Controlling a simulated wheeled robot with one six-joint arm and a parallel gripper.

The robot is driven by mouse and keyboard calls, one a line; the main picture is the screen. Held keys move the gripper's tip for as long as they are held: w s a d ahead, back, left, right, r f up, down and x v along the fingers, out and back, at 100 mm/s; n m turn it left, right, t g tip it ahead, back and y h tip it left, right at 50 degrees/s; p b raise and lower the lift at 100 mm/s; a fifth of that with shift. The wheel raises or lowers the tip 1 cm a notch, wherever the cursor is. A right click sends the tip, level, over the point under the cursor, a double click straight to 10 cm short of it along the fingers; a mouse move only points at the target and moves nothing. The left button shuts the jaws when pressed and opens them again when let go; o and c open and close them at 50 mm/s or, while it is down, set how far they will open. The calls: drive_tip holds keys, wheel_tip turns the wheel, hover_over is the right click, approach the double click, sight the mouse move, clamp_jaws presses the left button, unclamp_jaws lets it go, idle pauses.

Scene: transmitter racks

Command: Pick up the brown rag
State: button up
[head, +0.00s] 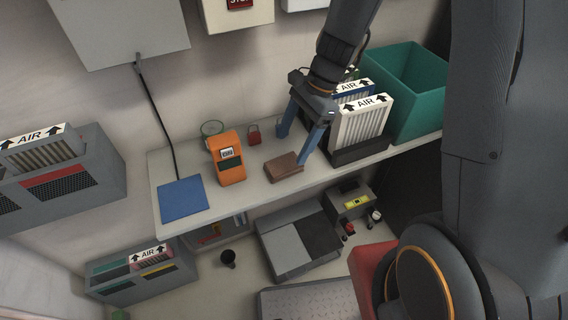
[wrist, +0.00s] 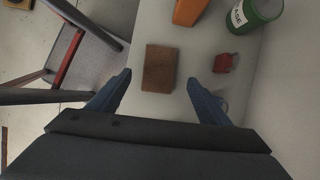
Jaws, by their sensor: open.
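The brown rag (head: 284,167) is a small folded block lying flat on the pale shelf (head: 250,194), right of an orange device. In the wrist view the rag (wrist: 159,68) lies ahead of and between my two blue fingers, nearer the left one. My gripper (head: 298,146) is open and empty, with its fingers pointing down over the shelf close to the rag. The wrist view also shows my gripper (wrist: 160,92) with its fingers wide apart. I cannot tell the exact height of the fingertips above the shelf.
An orange device (head: 229,158), a red padlock-like item (head: 254,134) and a blue pad (head: 182,200) share the shelf. A green can (wrist: 254,13) stands beyond. A white AIR filter (head: 360,124) and a teal bin (head: 405,88) stand at the right. The shelf front beside the rag is clear.

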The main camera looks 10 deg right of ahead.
sight(284, 163)
drive_tip(key=p+x, duration=0.1)
drive_tip(key=x, duration=0.4)
drive_tip(key=shift+s+f, duration=0.15)
drive_tip(key=shift+f, duration=0.05)
drive_tip(key=shift+a+f, duration=0.15)
drive_tip(key=shift+f, duration=0.1)
drive_tip(key=shift+f, duration=0.2)
idle(0.4)
drive_tip(key=c, duration=1.1)
